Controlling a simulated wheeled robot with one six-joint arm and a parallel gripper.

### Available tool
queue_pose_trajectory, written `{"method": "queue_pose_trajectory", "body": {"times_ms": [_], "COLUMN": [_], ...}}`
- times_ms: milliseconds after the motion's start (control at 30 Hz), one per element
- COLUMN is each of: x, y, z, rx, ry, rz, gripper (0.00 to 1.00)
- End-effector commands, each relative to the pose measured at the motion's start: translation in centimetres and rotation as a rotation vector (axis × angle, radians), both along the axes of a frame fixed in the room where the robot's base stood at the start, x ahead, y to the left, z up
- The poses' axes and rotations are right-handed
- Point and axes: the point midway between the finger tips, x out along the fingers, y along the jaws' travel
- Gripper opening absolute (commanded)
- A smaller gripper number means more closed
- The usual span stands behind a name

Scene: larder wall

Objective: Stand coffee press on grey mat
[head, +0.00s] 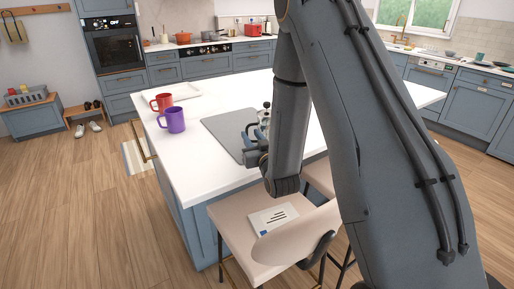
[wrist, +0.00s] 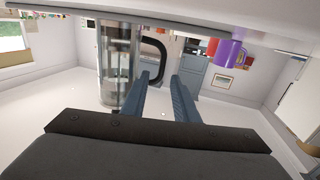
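The coffee press (head: 266,116), with a clear body and dark knob, shows at the right side of the grey mat (head: 222,126) on the white island; my arm partly hides it. I cannot tell whether its base is on the mat. In the wrist view, which is upside down, the glass coffee press (wrist: 119,65) appears upright, with its black handle to the right. My gripper (head: 250,132) is beside the press. In the wrist view, my gripper's blue fingers (wrist: 162,79) are apart, with the handle's bar between or just beyond their tips and gaps beside it.
A red mug (head: 162,102) and a purple mug (head: 172,120) stand left of the mat, near a white tray (head: 182,91). A chair (head: 235,218) with a printed sheet stands at the island's near side. The island top (head: 195,165) before the mat is clear.

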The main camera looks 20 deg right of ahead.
Motion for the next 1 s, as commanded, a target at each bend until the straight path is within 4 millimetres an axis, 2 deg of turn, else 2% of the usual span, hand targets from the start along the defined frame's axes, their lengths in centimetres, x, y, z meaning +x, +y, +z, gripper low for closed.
{"method": "queue_pose_trajectory", "body": {"times_ms": [100,333,500,833,1000], "x": [-2.5,-5.7,-6.6,-6.6,-7.2], "y": [-0.3,-0.5,-0.5,-0.5,-0.5], "z": [-0.2,-0.1,0.0,0.2,2.3], "rx": [0.0,-0.001,0.0,0.0,0.0], "ry": [0.0,0.0,0.0,-0.001,-0.001], "rz": [-0.001,0.001,0.001,0.001,0.001], "gripper": [0.27,0.27,0.27,0.27,0.27]}}
